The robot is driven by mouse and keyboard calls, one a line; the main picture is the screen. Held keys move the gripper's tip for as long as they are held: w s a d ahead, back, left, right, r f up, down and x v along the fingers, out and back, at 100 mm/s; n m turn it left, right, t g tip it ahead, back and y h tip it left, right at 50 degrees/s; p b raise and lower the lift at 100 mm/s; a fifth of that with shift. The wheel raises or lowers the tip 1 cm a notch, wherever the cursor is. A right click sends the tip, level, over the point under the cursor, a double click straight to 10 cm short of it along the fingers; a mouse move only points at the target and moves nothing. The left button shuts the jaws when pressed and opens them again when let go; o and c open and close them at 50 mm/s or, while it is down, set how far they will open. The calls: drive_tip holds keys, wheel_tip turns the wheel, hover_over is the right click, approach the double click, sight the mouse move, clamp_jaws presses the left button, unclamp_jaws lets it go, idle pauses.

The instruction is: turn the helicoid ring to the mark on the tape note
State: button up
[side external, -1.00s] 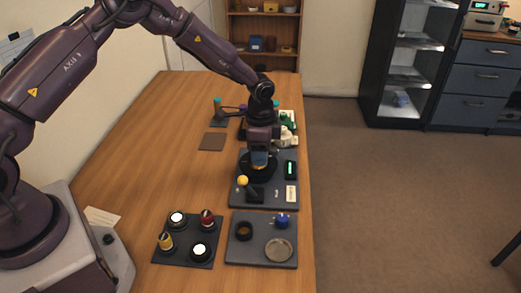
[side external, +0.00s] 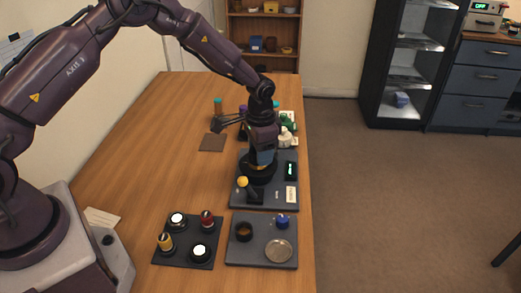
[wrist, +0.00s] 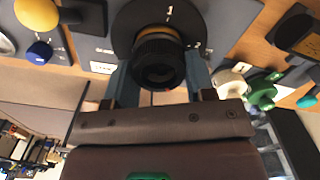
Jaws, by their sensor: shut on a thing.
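The helicoid ring (wrist: 160,62) is a black ribbed ring with a brass-coloured band above it, on a round dark base with white marks (wrist: 205,18). My gripper (wrist: 161,72) is shut on the ring, one blue-grey finger at each side. In the side view my gripper (side external: 261,157) points down over the dark fixture board (side external: 238,197), and the ring is mostly hidden by the fingers. A small white label with dark writing (side external: 291,194) lies on the board; I cannot tell whether it is the tape note. The ring's angle against the mark is not readable.
A yellow ball knob (side external: 243,182) stands close beside the ring.

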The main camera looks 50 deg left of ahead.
drive_tip(key=o, duration=0.9)
drive_tip(key=shift+o, duration=0.2)
drive_tip(key=shift+r, duration=0.1)
wheel_tip(320, 180, up, 13)
drive_tip(key=s+r+n+t, duration=0.1)
drive_tip(key=s+r+t, duration=0.1)
drive_tip(key=s+r, duration=0.3)
drive_tip(key=s+r+n+t, duration=0.1)
drive_tip(key=s+r, duration=0.4)
drive_tip(key=s, duration=0.9)
drive_tip(key=s+r+n+t, duration=0.2)
drive_tip(key=s+r, duration=0.3)
drive_tip(key=s, duration=0.4)
drive_tip(key=shift+s+r+t, duration=0.2)
drive_tip(key=shift+s+t, duration=0.1)
drive_tip(key=shift+s, duration=0.05)
